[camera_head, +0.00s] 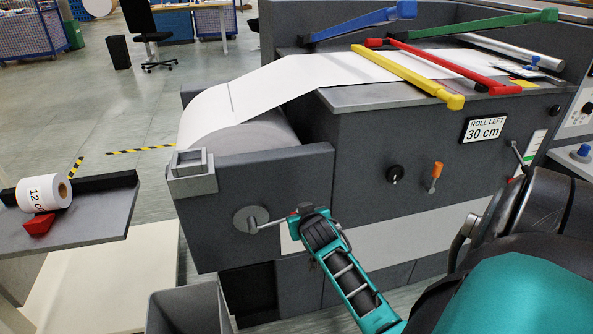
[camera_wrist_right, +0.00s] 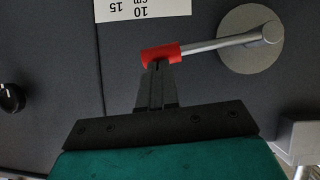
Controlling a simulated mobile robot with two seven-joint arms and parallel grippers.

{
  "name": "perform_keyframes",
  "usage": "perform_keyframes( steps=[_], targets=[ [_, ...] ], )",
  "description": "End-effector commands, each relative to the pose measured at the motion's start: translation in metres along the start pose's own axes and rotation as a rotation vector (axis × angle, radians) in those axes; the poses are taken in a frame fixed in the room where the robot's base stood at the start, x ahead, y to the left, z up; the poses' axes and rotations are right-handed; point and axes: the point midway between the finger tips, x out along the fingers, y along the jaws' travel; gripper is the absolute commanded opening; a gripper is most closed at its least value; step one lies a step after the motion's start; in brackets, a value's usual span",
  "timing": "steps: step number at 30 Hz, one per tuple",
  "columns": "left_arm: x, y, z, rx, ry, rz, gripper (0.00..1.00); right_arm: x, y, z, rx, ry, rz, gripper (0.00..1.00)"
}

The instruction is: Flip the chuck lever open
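The chuck lever (camera_head: 268,225) is a thin grey bar on a round grey hub (camera_head: 245,219) on the machine's front face. In the right wrist view the lever (camera_wrist_right: 215,43) runs left from the hub (camera_wrist_right: 250,38) to a red end grip (camera_wrist_right: 162,53). My right gripper (camera_head: 298,211) is at this red end. In the right wrist view its dark fingers (camera_wrist_right: 158,66) are together, with their tips overlapping the red grip. I cannot tell whether they clamp it or only touch it. My left gripper is not in view.
A paper roll (camera_head: 240,130) sits above the hub, its web running over the machine top with coloured bars. A small roll (camera_head: 43,193) and a red wedge (camera_head: 37,225) lie on a side shelf (camera_head: 100,219). A grey bin (camera_head: 188,308) stands below the hub.

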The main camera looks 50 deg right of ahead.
Motion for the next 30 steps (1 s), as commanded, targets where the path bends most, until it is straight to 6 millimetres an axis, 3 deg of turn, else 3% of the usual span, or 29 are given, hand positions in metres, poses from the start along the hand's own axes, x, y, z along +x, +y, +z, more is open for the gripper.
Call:
perform_keyframes(
  steps=[13, 30],
  targets=[
    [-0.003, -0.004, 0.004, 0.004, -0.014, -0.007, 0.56, 0.012, 0.004, 0.016, 0.034, 0.007, -0.022, 0.0],
    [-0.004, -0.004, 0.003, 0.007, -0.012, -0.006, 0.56, 0.012, 0.004, 0.017, 0.032, 0.007, -0.02, 0.0]
  ],
)
